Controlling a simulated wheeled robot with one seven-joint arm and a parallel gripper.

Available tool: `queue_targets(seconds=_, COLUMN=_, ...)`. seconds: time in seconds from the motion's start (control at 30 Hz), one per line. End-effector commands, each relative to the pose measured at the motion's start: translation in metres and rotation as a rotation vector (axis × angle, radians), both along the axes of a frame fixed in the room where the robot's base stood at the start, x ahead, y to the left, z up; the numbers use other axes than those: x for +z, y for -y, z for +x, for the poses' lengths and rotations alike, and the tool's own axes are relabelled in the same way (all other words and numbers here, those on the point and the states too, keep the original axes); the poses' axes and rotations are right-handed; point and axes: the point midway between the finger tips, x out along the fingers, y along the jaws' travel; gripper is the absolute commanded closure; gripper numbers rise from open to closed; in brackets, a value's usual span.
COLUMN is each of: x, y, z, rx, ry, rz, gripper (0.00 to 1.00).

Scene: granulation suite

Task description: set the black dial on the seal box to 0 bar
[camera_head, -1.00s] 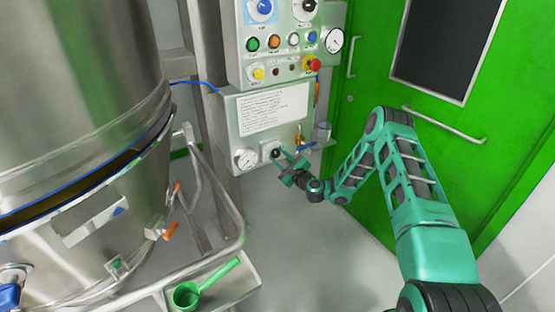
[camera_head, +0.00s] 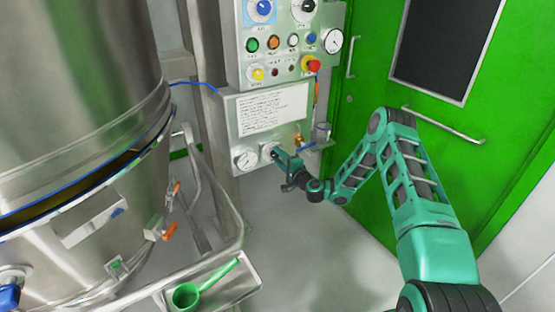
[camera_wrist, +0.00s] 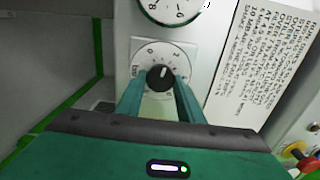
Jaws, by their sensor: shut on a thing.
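The seal box (camera_head: 228,122) is a grey metal box on the wall below the button panel. Its black dial (camera_wrist: 160,77) sits on a white round scale (camera_wrist: 150,56) in the wrist view, with the numbers 0 and 2 and the word bar partly visible. My gripper (camera_wrist: 160,86) is shut on the black dial, one finger on each side. A white pointer line shows on the knob, toward the top. The fingers hide parts of the scale. In the head view my gripper (camera_head: 281,161) reaches the dial from the right and covers it.
A white gauge (camera_head: 246,159) is left of the dial. A brass valve with a blue handle (camera_head: 308,147) is close on the right. The button panel (camera_head: 290,60) is above, a green door (camera_head: 375,130) to the right. A steel vessel (camera_head: 75,90) fills the left.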

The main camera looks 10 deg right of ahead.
Motion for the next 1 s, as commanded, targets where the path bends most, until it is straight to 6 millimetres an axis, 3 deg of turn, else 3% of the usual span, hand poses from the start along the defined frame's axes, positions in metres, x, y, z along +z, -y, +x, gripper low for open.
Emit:
queue_targets(seconds=0.6, x=-0.0042, y=0.0001, z=-0.0023, rx=0.003, ry=0.155, rz=-0.513, gripper=0.88)
queue_targets(seconds=1.0, x=-0.0051, y=-0.0006, z=-0.0028, rx=0.005, ry=0.204, rz=-0.666, gripper=0.88)
